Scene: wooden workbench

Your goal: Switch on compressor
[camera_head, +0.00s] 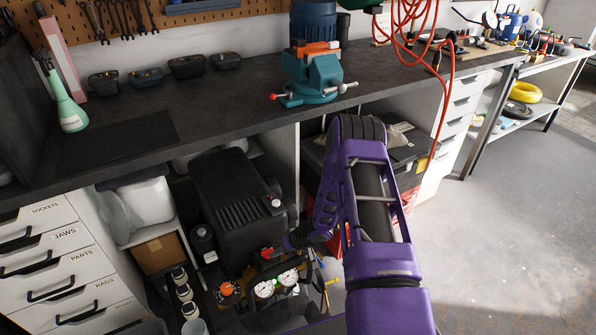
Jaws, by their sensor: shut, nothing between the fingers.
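The compressor (232,195) is a black ribbed unit under the workbench, with two white round gauges (275,284) and an orange-red dial (226,290) at its front. A small red part (268,253), perhaps its switch, shows just below the ribbed housing.
The workbench top (220,110) overhangs the compressor. White drawers (50,260) stand to the left, and a cardboard box (157,253) sits on a low shelf. A red hose (446,105) hangs from the bench at the right. The floor (500,230) at the right is clear.

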